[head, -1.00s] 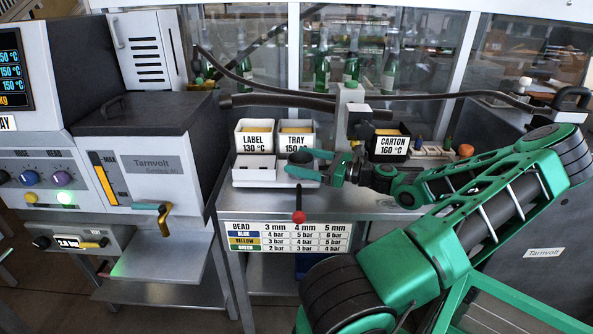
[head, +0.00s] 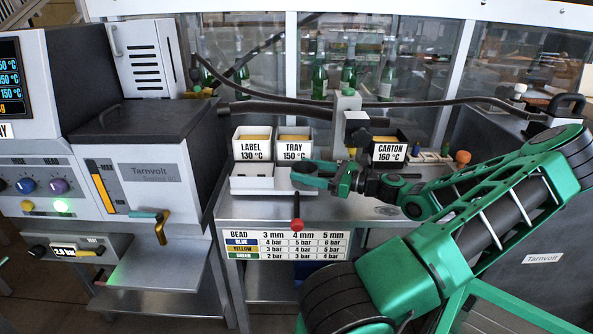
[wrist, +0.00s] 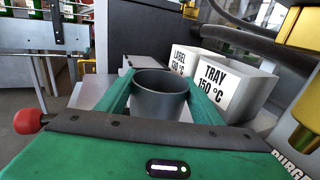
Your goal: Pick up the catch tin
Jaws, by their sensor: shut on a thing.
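The catch tin is a dark grey, open-topped round cup (wrist: 160,95), upright in the wrist view. My gripper (wrist: 160,92) has a green finger on each side of it and is shut on it. The tin looks empty as far as I can see inside. In the head view my gripper (head: 302,173) is low over the steel bench, at the right end of a white tray-like stand (head: 258,181). The tin is hard to make out there. I cannot tell whether its base touches the surface beneath.
White bins marked LABEL (head: 252,150) and TRAY (head: 294,151) stand just behind my gripper. A dark CARTON bin (head: 389,152) and a grey post (head: 347,115) with a nozzle are to the right. A red-knobbed lever (head: 297,224) projects at the bench front.

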